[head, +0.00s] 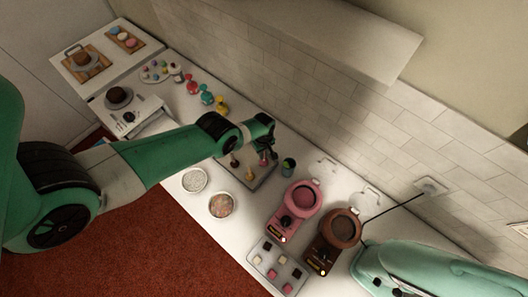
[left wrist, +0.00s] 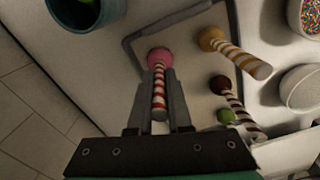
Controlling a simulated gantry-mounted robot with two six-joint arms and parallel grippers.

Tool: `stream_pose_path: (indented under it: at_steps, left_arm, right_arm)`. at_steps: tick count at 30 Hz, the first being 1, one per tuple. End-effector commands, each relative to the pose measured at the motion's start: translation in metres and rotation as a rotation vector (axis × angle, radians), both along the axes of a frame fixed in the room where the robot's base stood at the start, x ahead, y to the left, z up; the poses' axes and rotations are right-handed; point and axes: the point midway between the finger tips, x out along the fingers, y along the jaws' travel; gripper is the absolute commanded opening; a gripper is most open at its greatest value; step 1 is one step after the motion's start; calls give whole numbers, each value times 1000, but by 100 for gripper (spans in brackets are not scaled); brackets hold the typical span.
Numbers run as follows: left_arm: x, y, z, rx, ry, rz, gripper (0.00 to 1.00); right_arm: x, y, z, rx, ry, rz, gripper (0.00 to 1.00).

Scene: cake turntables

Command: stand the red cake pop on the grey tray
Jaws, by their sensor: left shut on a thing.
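The red cake pop (left wrist: 160,57), pinkish red with a red-and-white striped stick, is in the left wrist view. My left gripper (left wrist: 158,78) is shut on its stick, with the ball just beyond the fingertips. In the head view the left gripper (head: 264,150) is over the far side of the grey tray (head: 254,184), and the pop's ball (head: 263,161) shows below it. The tray's dark handle (left wrist: 168,24) shows in the wrist view. I cannot tell whether the ball touches the tray. My right gripper is not in view.
A tan pop (left wrist: 212,38), a dark brown pop (left wrist: 220,85) and a green pop (left wrist: 226,116) are close by on the tray. A teal cup (left wrist: 88,12) stands beside it. Two bowls (head: 194,180) and a pink melter (head: 301,197) are near the tray.

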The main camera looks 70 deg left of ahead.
Motion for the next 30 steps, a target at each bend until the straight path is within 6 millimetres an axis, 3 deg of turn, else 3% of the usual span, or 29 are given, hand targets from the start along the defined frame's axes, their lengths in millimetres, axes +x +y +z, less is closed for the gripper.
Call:
stream_pose_path:
  at_steps: [27, 28, 30]
  left_arm:
    - [0, 0, -12, 0, 0, 0, 0]
    - [0, 0, -12, 0, 0, 0, 19]
    - [0, 0, -12, 0, 0, 0, 31]
  right_arm:
    - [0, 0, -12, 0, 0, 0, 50]
    - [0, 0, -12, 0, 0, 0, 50]
    - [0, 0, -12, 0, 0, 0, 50]
